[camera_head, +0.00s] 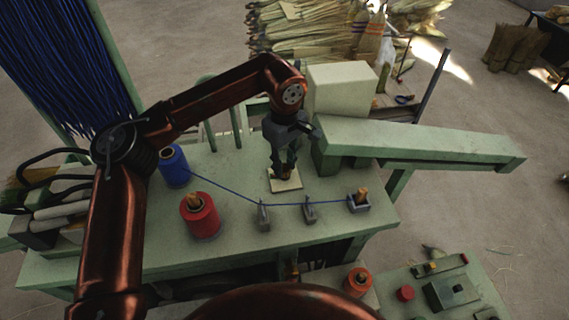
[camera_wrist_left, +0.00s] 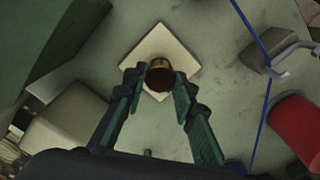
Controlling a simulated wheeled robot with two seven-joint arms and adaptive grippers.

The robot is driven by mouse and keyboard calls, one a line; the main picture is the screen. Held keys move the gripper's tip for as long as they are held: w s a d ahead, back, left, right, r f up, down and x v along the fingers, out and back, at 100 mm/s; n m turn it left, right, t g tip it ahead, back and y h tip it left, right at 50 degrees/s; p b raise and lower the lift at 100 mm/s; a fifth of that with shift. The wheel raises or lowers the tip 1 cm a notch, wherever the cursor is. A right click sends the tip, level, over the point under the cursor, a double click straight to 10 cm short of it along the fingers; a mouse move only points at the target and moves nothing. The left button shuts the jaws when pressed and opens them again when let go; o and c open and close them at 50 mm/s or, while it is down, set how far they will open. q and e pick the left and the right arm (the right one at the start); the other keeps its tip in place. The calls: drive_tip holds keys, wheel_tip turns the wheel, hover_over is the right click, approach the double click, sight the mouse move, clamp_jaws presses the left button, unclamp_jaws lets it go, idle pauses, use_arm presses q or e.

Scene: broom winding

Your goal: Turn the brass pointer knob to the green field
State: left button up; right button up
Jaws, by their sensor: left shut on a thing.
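The brass knob (camera_wrist_left: 159,76) stands on a square cream plate (camera_wrist_left: 152,44) and shows as a dark round end with a brass-coloured rim in the left wrist view. The plate (camera_head: 293,185) lies on the green bench top in the head view. My left gripper (camera_head: 284,173) points down over the plate and is shut on the knob, one finger on each side. The gripper hides most of the knob in the head view. I cannot make out the knob's pointer direction or a green field. My right gripper is not in view.
A blue spool (camera_head: 174,168) and a red spool (camera_head: 200,216) stand left of the plate. A blue cord (camera_head: 235,190) runs past two grey guides (camera_head: 264,216) to a small grey box (camera_head: 359,203). A pale block (camera_head: 340,88) and green beam (camera_head: 430,143) stand behind, right.

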sight(285, 168)
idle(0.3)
use_arm(q)
drive_tip(key=o, duration=1.2)
drive_tip(key=shift+c, duration=0.2)
wheel_tip(285, 168, up, 12)
